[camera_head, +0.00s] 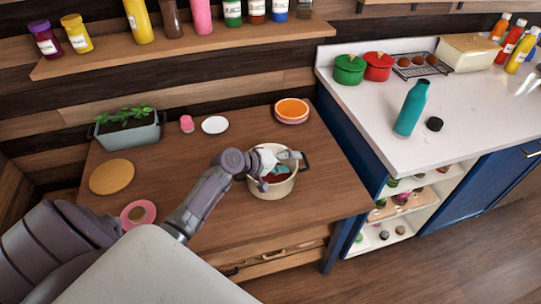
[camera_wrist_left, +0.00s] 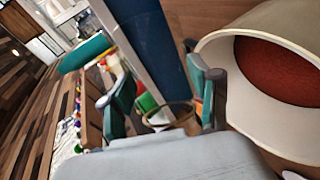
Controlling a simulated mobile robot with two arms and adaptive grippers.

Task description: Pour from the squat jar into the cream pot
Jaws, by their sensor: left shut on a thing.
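The cream pot (camera_head: 271,190) stands upright on the wooden counter, with a red-brown mass inside. It also fills the right of the left wrist view (camera_wrist_left: 262,128). My left gripper (camera_head: 276,168) is directly over the pot's mouth, tilted. In the left wrist view its teal-padded fingers (camera_wrist_left: 160,98) are shut on a small, seemingly clear thing with a brownish round rim (camera_wrist_left: 170,116), likely the squat jar. Most of it is hidden by the gripper, so its fill and exact tilt cannot be told. My right gripper is not in view.
Orange-topped stacked dishes (camera_head: 291,110), a white saucer (camera_head: 215,125), a planter (camera_head: 128,135), a round cork mat (camera_head: 111,177) and a pink ring-shaped dish (camera_head: 138,213) stand around the wooden counter. A teal bottle (camera_head: 411,108) stands on the white counter at right.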

